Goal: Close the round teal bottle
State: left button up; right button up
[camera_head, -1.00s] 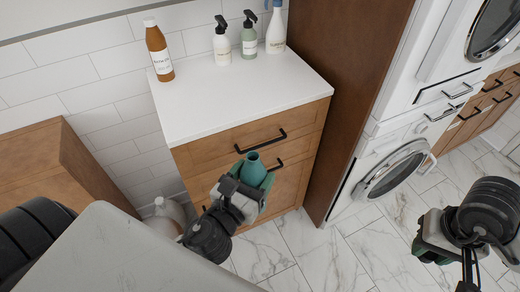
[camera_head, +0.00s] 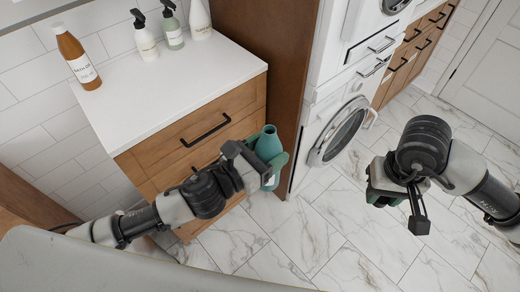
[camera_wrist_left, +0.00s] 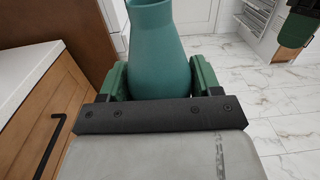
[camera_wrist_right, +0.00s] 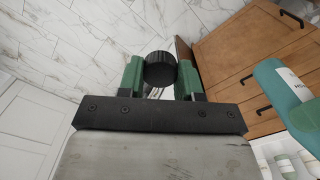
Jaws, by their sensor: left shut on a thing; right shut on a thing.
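The round teal bottle (camera_head: 268,146) is in my left gripper (camera_head: 274,170), to the right of the wooden cabinet front. In the left wrist view its body (camera_wrist_left: 160,62) sits between the two green fingers, which press on its sides. My right gripper (camera_head: 378,186) is well to the right, over the floor. In the right wrist view it is shut on a ribbed black cap (camera_wrist_right: 160,69). The bottle (camera_wrist_right: 283,94) shows there at the right, apart from the cap.
A white counter (camera_head: 165,85) on a wooden cabinet (camera_head: 185,140) stands at the left. It holds an amber bottle (camera_head: 78,57), two pump bottles (camera_head: 144,36) and a white bottle (camera_head: 199,20). White washing machines (camera_head: 335,125) stand behind. The marble floor between my grippers is clear.

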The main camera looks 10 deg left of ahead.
jog(key=w+a+r+n, duration=0.2)
jog(key=w+a+r, duration=0.15)
jog(key=a, duration=0.25)
jog(key=w+a+r+n, duration=0.2)
jog(key=w+a+r, duration=0.15)
jog(key=a, duration=0.35)
notch_tip(320, 180, up, 9)
jog(key=n, duration=0.3)
send_over(269, 130)
jog(key=shift+w+r, duration=0.1)
jog(key=shift+f, duration=2.05)
jog(key=shift+f, duration=0.9)
jog(key=shift+f, duration=0.55)
